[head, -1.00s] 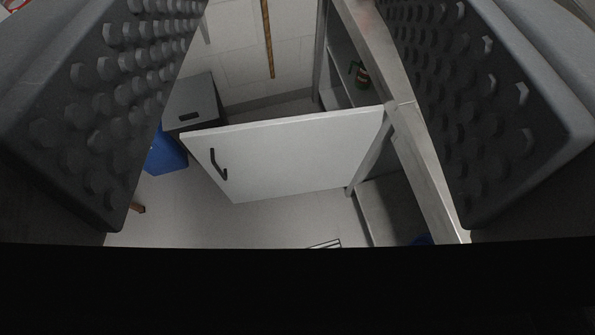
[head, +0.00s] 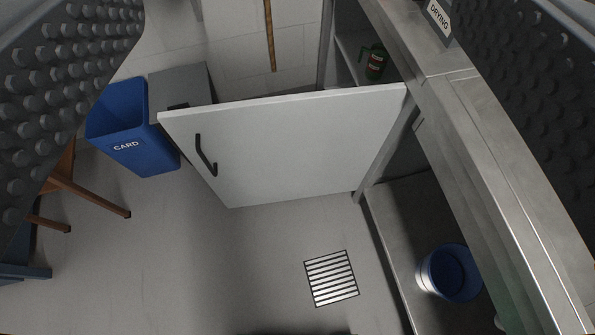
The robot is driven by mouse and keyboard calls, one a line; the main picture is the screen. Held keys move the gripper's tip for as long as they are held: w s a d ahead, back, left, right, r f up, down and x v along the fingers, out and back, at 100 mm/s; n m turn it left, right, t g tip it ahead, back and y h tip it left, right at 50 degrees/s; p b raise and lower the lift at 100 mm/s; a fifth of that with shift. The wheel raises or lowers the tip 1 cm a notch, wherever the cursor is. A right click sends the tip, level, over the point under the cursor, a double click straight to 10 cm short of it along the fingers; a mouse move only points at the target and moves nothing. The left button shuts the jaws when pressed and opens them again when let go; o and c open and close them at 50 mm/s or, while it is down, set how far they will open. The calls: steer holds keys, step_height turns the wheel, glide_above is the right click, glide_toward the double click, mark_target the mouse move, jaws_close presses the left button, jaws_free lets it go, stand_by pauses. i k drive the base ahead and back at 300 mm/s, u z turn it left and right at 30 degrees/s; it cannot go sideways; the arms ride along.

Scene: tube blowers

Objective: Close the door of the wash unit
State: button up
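The white door (head: 285,145) of the wash unit (head: 440,110) stands open, swung out to the left from the steel unit on the right. Its hinge side is at the unit's front post. A black bar handle (head: 205,155) is near the door's left, free edge. My gripper (head: 300,130) is open, with one studded grey finger at each side of the picture. Nothing is between the fingers close up; the door is seen farther off, apart from them. The fingertips are partly outside the picture.
A blue bin marked CARD (head: 130,145) and a grey box (head: 180,85) stand left of the door. A wooden-legged piece of furniture (head: 95,195) is at the left. A floor drain (head: 331,278) lies in clear floor. A blue bucket (head: 432,274) and a green bottle (head: 375,63) are in the unit.

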mark_target(288, 147)
steer(key=z, duration=0.65)
steer(key=k, duration=0.95)
steer(key=u, duration=0.65)
steer(key=i, duration=1)
